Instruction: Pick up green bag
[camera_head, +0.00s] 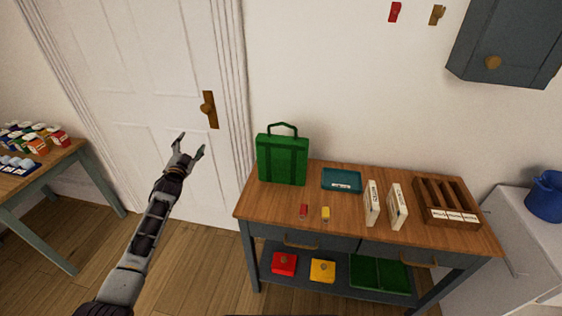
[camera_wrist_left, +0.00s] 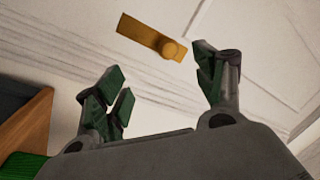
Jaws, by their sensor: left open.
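The green bag (camera_head: 283,159) stands upright at the left back of the wooden console table, its handle loop standing up on top. My left gripper (camera_head: 190,143) is open and empty, in front of the white door and to the left of the bag, apart from it. In the left wrist view the open fingers (camera_wrist_left: 160,88) show with nothing between them. A green patch (camera_wrist_left: 24,166), likely the bag, shows at the lower left corner there. My right gripper is not in view.
The console table (camera_head: 270,203) also holds a teal tray (camera_head: 341,180), small red and yellow items, two white boxes and a wooden rack (camera_head: 445,202). Red, yellow and green boxes sit on its lower shelf. A door handle (camera_head: 209,109) is behind my gripper. Another table (camera_head: 50,175) stands left.

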